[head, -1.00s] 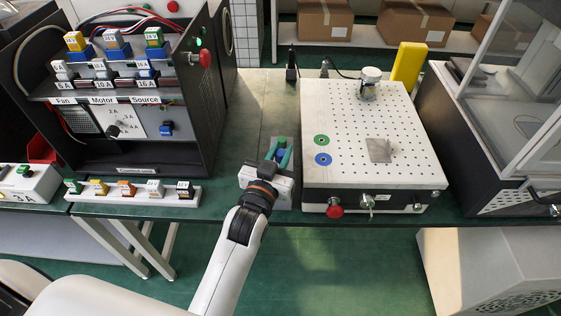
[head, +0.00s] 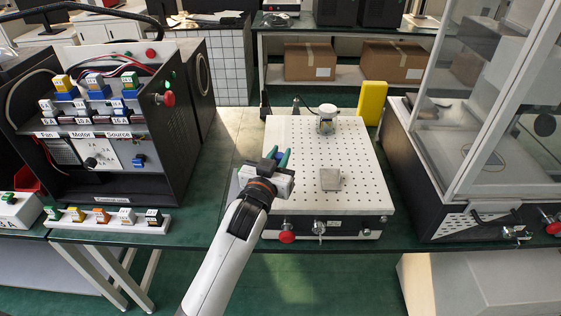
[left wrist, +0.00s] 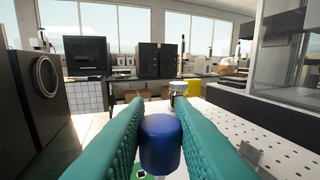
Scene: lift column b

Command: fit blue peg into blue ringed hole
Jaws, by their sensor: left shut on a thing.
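The blue peg (left wrist: 160,146) stands upright between the green fingers of my left gripper (left wrist: 160,125) in the left wrist view. In the head view my left gripper (head: 278,157) is over the left part of the white perforated board (head: 350,155), shut on the peg. The blue ringed hole is hidden in the head view, with the gripper and arm over that part of the board. A bit of green shows below the peg in the left wrist view, perhaps the green ring. My right gripper is not in view.
A grey square plate (head: 330,179) lies on the board, and a metal cylinder (head: 326,118) stands at its back. A yellow block (head: 371,102) stands behind. A black control unit (head: 120,130) is at left, a glass-sided cabinet (head: 470,150) at right.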

